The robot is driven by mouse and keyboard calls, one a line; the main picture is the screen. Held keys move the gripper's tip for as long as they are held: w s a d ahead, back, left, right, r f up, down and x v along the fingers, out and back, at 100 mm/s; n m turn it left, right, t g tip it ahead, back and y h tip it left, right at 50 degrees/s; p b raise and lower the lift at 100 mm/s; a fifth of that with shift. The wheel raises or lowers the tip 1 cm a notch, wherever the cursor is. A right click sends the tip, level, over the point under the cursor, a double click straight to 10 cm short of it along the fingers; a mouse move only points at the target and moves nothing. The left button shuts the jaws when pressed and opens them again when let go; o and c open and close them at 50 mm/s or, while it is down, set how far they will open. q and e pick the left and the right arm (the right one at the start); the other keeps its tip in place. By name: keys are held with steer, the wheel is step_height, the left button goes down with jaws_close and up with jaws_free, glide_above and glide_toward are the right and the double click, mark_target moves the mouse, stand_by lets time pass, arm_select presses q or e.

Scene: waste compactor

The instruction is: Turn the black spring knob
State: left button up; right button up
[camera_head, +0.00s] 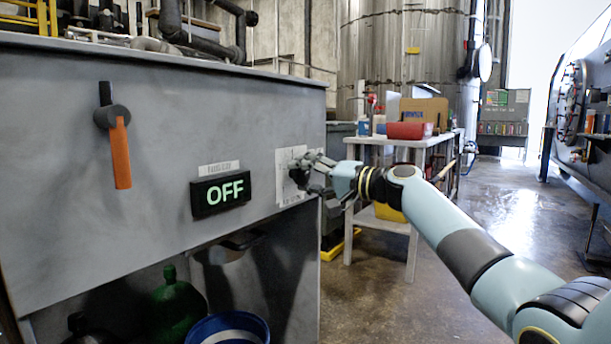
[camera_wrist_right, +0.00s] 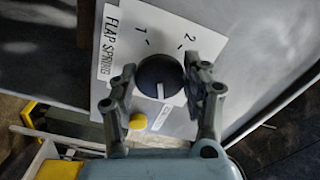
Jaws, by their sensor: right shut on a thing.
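The black spring knob (camera_wrist_right: 160,76) is round, with a white line on its lower part in the right wrist view. It sits on a white plate (camera_wrist_right: 122,30) marked "FLAP SPRINGS", with a 1 and a 2 above the knob. My right gripper (camera_wrist_right: 172,84) is shut on the knob, one finger at each side. In the head view my right gripper (camera_head: 304,170) is at the white plate (camera_head: 284,158) on the grey machine's front and hides the knob. My left gripper is not in view.
The grey machine front (camera_head: 165,120) carries an orange-handled lever (camera_head: 120,155) and a display (camera_head: 221,193) reading OFF. A small yellow round part (camera_wrist_right: 138,121) is below the knob in the wrist view. A table (camera_head: 405,141) with bottles and a red box stands behind my arm. Floor at right is open.

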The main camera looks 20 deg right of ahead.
steer(key=o, duration=1.1)
steer(key=shift+o, duration=0.2)
steer(key=shift+d, duration=0.1)
steer(key=shift+s+d+f, duration=0.1)
steer(key=shift+s+d, duration=0.1)
steer(key=shift+s, duration=0.05)
steer(key=v, duration=1.1)
steer(key=shift+s+d, duration=0.1)
